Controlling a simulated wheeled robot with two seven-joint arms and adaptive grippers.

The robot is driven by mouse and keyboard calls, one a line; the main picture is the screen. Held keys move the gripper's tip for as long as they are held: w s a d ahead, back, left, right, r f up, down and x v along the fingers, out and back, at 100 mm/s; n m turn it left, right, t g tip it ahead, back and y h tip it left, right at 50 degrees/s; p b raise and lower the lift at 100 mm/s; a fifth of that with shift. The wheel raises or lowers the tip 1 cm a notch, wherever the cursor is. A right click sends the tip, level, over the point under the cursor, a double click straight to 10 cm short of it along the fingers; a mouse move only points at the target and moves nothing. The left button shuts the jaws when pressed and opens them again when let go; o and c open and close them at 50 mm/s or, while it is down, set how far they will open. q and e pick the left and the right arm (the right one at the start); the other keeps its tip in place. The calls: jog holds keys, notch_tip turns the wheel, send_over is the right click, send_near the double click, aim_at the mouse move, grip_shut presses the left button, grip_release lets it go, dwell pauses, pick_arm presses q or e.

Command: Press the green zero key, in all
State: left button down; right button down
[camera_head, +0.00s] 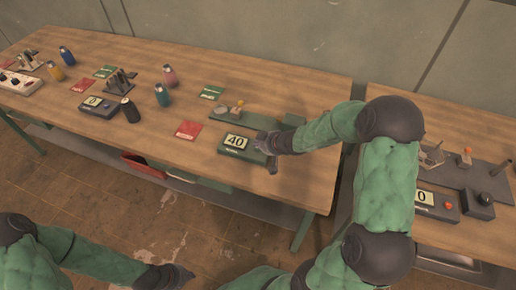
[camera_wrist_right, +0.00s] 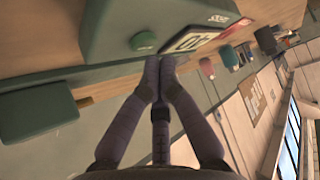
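A green box with a display reading 40 (camera_head: 232,151) sits on the wooden table, near its front edge. In the right wrist view its display (camera_wrist_right: 188,43) appears rotated, and a round green key (camera_wrist_right: 143,40) shows on the box beside it. My right gripper (camera_head: 266,146) is at the right end of the box and hides the key in the head view. In the right wrist view its fingertips (camera_wrist_right: 160,63) are together and empty, close to the key; contact cannot be told. My left gripper (camera_head: 183,274) is low, away from the table; its finger state is unclear.
A green base with small parts (camera_head: 232,115) stands behind the box. A second table with a display box (camera_head: 432,203) is at right.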

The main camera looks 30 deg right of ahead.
aim_at(259, 150)
jog(key=shift+f, duration=0.3)
jog(key=shift+f+b, duration=0.35)
jog(key=shift+f, duration=0.05)
dwell(0.6)
jog(key=shift+r, duration=0.1)
jog(key=shift+r+p, duration=0.75)
jog(key=shift+p, duration=0.25)
notch_tip(259, 150, up, 5)
jog(key=p, duration=0.5)
jog(key=shift+r, duration=0.1)
jog(key=shift+s, duration=0.1)
dwell(0.7)
